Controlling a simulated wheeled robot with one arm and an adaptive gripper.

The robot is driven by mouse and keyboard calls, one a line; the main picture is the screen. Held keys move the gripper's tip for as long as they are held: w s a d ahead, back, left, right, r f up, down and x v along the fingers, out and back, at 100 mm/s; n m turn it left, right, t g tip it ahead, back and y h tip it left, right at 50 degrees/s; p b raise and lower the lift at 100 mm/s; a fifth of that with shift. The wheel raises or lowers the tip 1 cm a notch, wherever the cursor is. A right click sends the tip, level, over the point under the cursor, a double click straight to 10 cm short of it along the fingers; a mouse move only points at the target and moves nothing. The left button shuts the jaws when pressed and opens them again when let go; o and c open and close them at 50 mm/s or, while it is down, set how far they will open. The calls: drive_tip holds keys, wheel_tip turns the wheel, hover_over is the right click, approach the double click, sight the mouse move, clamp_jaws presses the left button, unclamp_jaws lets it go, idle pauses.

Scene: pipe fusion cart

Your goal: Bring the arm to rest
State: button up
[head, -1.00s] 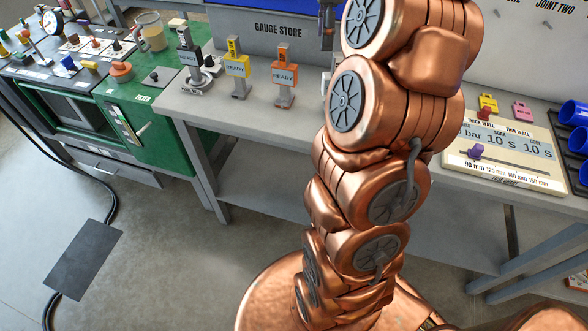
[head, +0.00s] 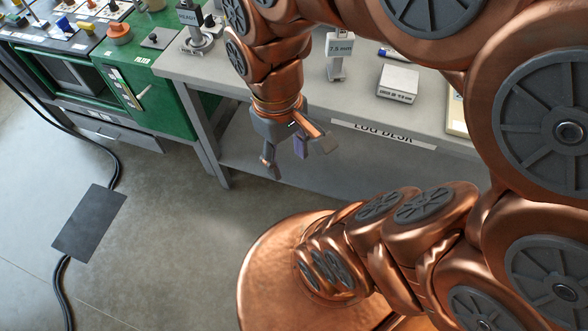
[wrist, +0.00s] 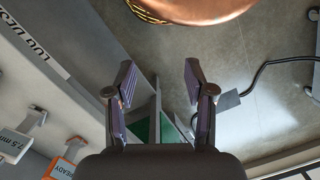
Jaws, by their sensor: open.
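My gripper (head: 288,158) hangs at the end of my copper arm, in front of the grey bench edge and above the floor in the head view. Its fingers point down and stand apart. In the wrist view my gripper (wrist: 158,85) shows its two ridged fingers spread wide with nothing between them. The floor and a green cabinet side show beyond the fingers. My copper arm is bent, with large joints filling the right of the head view and hiding part of the bench.
A green machine (head: 150,90) stands left. A dark plate (head: 89,222) and black cable (head: 62,290) lie on the floor.

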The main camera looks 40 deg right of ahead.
drive_tip(key=s, duration=0.1)
drive_tip(key=s+f+m, duration=0.1)
drive_tip(key=shift+s+a+f, duration=0.3)
drive_tip(key=shift+s+f, duration=0.1)
drive_tip(key=shift+r+p, duration=0.4)
